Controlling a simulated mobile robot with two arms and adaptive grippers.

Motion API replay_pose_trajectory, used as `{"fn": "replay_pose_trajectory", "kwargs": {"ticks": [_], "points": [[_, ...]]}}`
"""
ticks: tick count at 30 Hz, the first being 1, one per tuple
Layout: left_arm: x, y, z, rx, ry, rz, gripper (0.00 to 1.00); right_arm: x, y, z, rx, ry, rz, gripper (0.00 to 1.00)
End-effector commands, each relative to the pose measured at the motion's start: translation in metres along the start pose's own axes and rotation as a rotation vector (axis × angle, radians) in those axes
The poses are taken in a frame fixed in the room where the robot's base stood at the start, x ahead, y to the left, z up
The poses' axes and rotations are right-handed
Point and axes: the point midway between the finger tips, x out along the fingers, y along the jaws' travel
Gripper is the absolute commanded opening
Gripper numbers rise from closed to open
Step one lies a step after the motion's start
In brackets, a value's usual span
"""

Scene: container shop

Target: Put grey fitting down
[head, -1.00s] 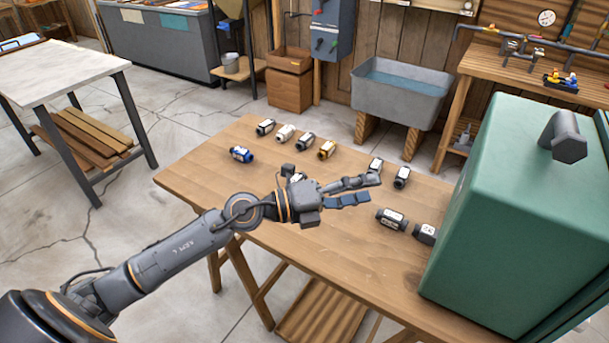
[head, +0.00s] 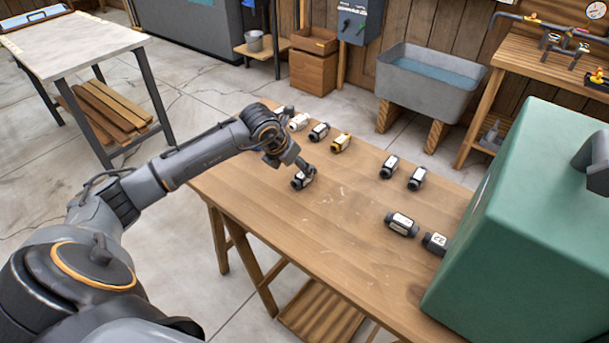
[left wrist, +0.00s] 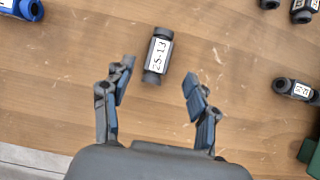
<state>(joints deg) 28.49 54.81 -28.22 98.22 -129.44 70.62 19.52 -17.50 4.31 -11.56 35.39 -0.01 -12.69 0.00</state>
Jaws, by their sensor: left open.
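A dark grey fitting (head: 301,181) with a white label lies on the wooden table (head: 330,235), partly covered by my left gripper (head: 307,170) in the head view. The height of the fingers above the table is hard to tell. My right gripper is not in view.
A blue fitting (left wrist: 22,9) shows in the left wrist view. A large green case (head: 510,220) blocks the right side. The table's front middle is clear.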

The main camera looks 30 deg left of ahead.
Motion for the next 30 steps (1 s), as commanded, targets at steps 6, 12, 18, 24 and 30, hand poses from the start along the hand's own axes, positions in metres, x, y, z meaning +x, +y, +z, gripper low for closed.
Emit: {"fn": "replay_pose_trajectory", "kwargs": {"ticks": [6,12,18,24,30], "points": [[0.017,0.000,0.001,0.000,-0.002,-0.001,0.58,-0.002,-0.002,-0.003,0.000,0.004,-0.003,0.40],[0.038,0.001,0.003,-0.002,0.000,-0.004,0.58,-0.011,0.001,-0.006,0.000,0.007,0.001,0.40],[0.063,0.002,0.003,-0.002,-0.001,-0.003,0.58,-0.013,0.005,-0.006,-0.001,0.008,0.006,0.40],[0.069,0.002,0.003,0.001,-0.002,-0.002,0.58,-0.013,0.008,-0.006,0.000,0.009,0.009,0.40],[0.069,0.002,0.002,0.001,-0.002,-0.002,0.42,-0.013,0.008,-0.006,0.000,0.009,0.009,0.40]]}}
